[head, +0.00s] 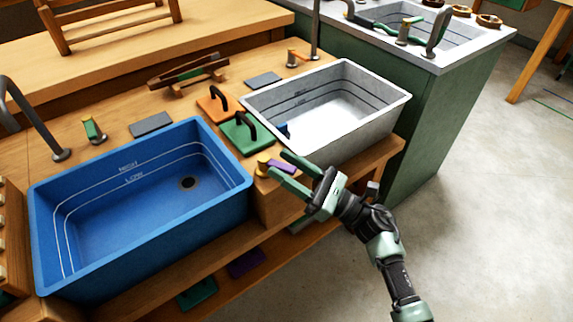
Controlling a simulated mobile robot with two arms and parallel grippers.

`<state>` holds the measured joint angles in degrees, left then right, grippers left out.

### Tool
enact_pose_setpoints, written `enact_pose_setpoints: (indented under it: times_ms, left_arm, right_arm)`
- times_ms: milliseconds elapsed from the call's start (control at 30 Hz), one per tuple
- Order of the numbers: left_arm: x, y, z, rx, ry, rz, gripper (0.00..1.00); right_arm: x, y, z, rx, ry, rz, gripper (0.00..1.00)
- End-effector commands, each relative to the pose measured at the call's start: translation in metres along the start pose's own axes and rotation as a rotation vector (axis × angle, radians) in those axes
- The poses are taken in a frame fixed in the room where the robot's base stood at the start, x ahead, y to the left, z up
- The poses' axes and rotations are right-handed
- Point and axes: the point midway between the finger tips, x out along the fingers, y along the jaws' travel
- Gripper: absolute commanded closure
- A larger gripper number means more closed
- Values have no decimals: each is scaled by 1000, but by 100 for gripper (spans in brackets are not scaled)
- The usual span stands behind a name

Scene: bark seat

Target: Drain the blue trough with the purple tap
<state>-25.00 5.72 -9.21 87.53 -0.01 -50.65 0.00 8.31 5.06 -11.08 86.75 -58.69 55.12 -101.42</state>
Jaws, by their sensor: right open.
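The blue trough (95,263) is set in the wooden bench at the left, with HIGH and LOW lines inside. A dark round drain (188,183) shows on its floor; I cannot tell how much water it holds. The purple tap (283,167) has a flat purple lever beside a brass knob, on the bench front between the blue trough and a grey trough. My right gripper (277,163) is open, its green fingers on either side of the purple lever in the picture. I cannot tell if they touch it. My left gripper is out of view.
The grey trough (375,127) stands right of the tap. Orange (211,105) and green (236,144) handled boards lie behind it. A grey spout (35,118) and green-levered tap (92,130) stand behind the blue trough. Open floor (480,210) lies to the right.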

Motion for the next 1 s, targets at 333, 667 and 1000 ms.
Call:
enact_pose_setpoints:
  times_ms: [333, 667, 1000]
  left_arm:
    - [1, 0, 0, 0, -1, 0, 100]
    - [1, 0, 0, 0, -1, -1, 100]
    - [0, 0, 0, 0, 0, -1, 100]
  right_arm:
    - [1, 0, 0, 1, 0, 0, 86]
    - [1, 0, 0, 1, 0, 0, 100]
    - [1, 0, 0, 1, 0, 0, 100]
